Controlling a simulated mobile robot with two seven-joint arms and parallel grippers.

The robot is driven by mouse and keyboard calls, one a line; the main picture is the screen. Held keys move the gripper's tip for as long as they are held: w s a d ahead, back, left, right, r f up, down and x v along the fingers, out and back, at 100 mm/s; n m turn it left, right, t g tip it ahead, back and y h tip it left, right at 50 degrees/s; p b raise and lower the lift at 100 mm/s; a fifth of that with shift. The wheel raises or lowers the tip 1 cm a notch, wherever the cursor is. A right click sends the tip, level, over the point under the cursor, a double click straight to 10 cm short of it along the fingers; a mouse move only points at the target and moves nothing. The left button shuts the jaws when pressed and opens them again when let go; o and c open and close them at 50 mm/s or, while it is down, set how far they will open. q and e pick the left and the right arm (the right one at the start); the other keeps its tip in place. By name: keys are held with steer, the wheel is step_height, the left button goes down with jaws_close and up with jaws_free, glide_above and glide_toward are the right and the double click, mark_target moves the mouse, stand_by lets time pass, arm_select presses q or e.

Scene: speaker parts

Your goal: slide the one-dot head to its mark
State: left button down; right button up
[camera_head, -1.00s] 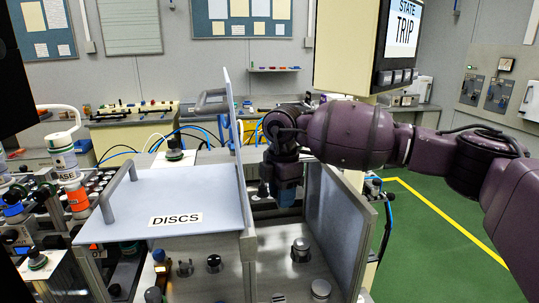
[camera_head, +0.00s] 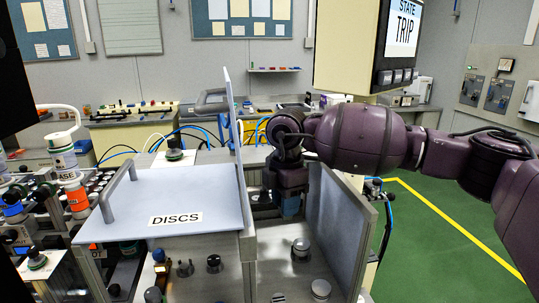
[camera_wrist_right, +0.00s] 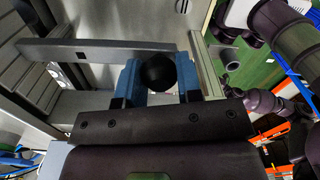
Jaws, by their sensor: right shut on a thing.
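My right gripper (camera_head: 291,207) is down inside the open compartment right of the DISCS lid in the head view. In the right wrist view, its two blue fingers (camera_wrist_right: 158,80) are closed around a black round knob (camera_wrist_right: 158,73). A long grey bar (camera_wrist_right: 100,47) with one small dark square runs behind the fingers. I cannot tell whether the knob belongs to the one-dot head, and no dot or mark can be made out. The gripper and the compartment wall hide the knob in the head view. My left gripper is not in view.
An upright pale panel (camera_head: 234,130) stands close left of the gripper, and an open door panel (camera_head: 342,225) stands to its right. Metal knobs (camera_head: 301,247) rise from the compartment floor nearer me. The DISCS lid (camera_head: 185,190) has a grey handle.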

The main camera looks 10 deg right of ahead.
steer(key=s+b, duration=0.2)
steer(key=s, duration=2)
steer(key=o, duration=1)
stand_by(4.0)
